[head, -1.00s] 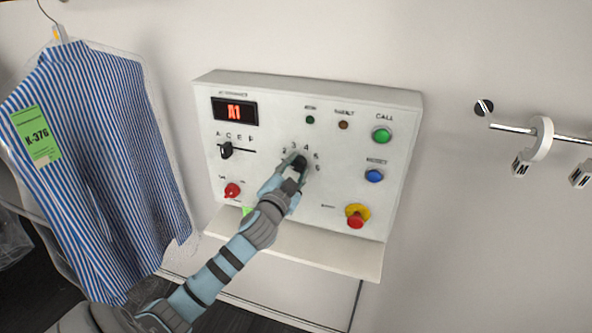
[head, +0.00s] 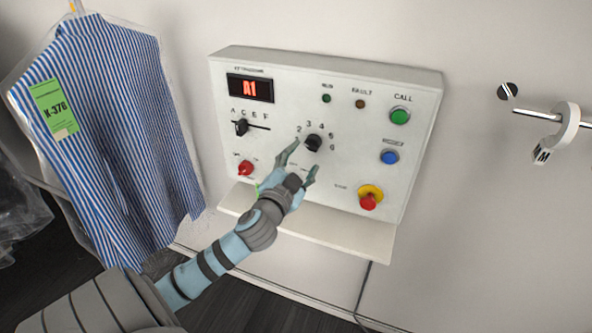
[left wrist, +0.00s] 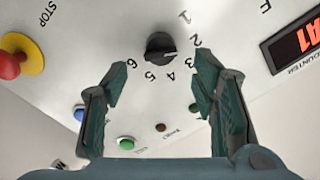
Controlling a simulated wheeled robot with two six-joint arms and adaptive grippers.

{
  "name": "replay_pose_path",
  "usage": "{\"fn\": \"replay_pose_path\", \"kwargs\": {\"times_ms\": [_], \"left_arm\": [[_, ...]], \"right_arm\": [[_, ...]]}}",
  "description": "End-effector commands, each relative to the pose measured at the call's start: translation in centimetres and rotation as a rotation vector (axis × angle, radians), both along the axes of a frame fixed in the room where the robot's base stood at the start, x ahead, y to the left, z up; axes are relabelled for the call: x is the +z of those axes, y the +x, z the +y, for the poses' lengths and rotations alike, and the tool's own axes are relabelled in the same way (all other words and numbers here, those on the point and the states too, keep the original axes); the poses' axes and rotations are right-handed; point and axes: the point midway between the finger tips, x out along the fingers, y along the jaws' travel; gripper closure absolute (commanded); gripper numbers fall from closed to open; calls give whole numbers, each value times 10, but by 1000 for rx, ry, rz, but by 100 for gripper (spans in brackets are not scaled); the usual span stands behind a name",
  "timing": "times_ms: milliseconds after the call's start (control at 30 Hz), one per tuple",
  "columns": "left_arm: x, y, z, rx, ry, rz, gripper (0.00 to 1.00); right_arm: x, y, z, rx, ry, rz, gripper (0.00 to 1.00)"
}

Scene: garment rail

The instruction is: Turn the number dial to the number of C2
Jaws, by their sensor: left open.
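The number dial (head: 313,143) is a black round knob on the white control panel, with printed numbers around it. It also shows in the left wrist view (left wrist: 160,47), where its pale pointer mark faces right, roughly towards 2 and 3; I cannot tell which exactly. The red display (head: 250,88) reads A1. My left gripper (head: 300,164) is open and empty, fingers spread just below and in front of the dial, apart from it. In the left wrist view the open fingers (left wrist: 157,84) flank the dial's lower side. My right gripper is not in view.
The panel (head: 290,80) also carries a letter slider (head: 241,127) near its left end, a red knob (head: 245,167), green (head: 400,115) and blue buttons (head: 389,156), and a red-yellow stop button (head: 369,198). A bagged striped shirt (head: 110,130) hangs left; a rail (head: 537,116) is right.

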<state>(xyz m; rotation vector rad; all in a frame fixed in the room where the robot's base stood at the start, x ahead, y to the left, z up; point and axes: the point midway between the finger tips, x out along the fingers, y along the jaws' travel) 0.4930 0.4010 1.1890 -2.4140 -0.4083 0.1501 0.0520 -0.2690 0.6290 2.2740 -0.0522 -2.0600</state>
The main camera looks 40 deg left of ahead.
Motion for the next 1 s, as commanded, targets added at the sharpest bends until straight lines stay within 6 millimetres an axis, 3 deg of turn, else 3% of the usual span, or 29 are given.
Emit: {"fn": "replay_pose_path", "kwargs": {"times_ms": [100, 267, 867, 933, 1000], "left_arm": [[0, -29, -11, -3, 2, 2, 47], [0, -51, -18, -2, 0, 0, 47], [1, -52, -21, -13, 25, 2, 47], [-16, -46, -22, -47, 56, 49, 47], [-56, -40, -9, -52, 64, 140, 47]], "right_arm": [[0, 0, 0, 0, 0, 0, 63], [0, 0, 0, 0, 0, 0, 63], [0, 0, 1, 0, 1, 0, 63], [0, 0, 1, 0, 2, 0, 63], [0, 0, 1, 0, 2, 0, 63]]}}
